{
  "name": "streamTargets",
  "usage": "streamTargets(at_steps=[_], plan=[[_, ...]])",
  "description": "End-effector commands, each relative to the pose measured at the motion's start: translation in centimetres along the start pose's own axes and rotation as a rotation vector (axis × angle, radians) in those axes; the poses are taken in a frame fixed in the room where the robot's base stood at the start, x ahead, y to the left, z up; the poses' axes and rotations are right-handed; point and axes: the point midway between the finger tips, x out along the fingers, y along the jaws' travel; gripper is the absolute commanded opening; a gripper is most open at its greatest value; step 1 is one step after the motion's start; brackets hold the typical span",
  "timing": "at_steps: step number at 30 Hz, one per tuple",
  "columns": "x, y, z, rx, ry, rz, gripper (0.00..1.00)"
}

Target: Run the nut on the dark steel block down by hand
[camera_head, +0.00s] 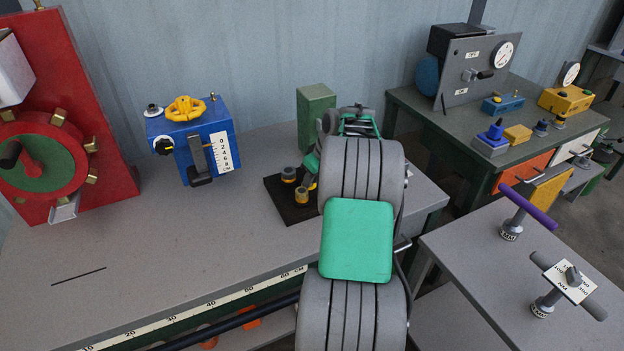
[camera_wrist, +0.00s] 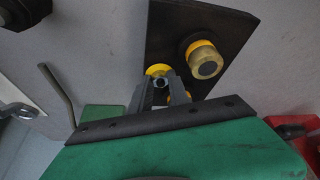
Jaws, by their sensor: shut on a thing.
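The dark steel block (camera_head: 296,211) lies flat on the grey bench, and in the wrist view (camera_wrist: 168,32) it runs behind my fingers. A second brass-yellow piece (camera_head: 301,195) stands nearer the front. My gripper (camera_wrist: 166,88) points down at the block, its fingers shut on a small fastener, apparently the nut, with yellow (camera_wrist: 157,70) showing beside them. The fingers hide most of it, so its seating is unclear.
A green post (camera_head: 316,115) stands close behind the block. A blue box with a yellow handwheel (camera_head: 185,108) stands left on the bench, and a red panel (camera_head: 75,100) farther left. A side table (camera_head: 470,245) holds two T-handled tools.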

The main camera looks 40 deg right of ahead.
Motion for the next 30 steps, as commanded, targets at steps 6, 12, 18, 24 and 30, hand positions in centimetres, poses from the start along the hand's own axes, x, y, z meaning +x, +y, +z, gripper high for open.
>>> streamTargets(at_steps=[6, 12, 18, 24, 30], plan=[[0.07, -0.21, -0.04, 0.123, 0.001, 0.053, 0.00], [0.04, -0.43, -0.12, 0.288, 0.002, 0.121, 0.00], [0.05, -0.66, -0.23, 0.463, 0.002, 0.194, 0.00], [0.10, -0.84, -0.36, 0.637, 0.001, 0.265, 0.00], [0.11, -0.95, -0.51, 0.788, 0.002, 0.328, 0.00]])
